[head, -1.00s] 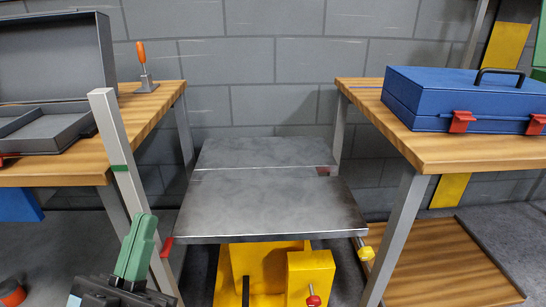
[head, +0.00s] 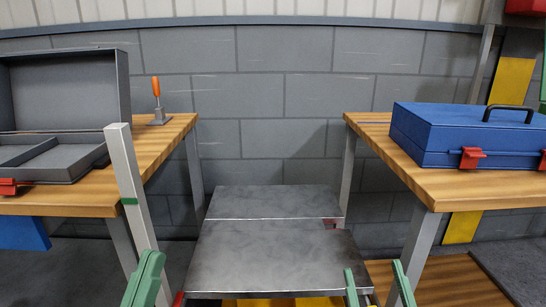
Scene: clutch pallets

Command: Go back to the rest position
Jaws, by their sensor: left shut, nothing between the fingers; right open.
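My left gripper (head: 145,281) shows its green fingers at the bottom edge, left of centre. The fingers are together with nothing between them, beside the foot of a grey post. My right gripper (head: 378,287) shows two green fingers at the bottom edge, right of centre. They are spread apart and empty, at the front right corner of a grey metal platform (head: 270,258). The lower parts of both grippers are cut off by the picture edge.
An open grey case (head: 66,92) and an orange-handled tool (head: 156,98) sit on the left wooden table (head: 160,150). A closed blue case (head: 455,135) lies on the right table (head: 405,160). The grey post (head: 128,180) stands before the left table. The metal platform is bare.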

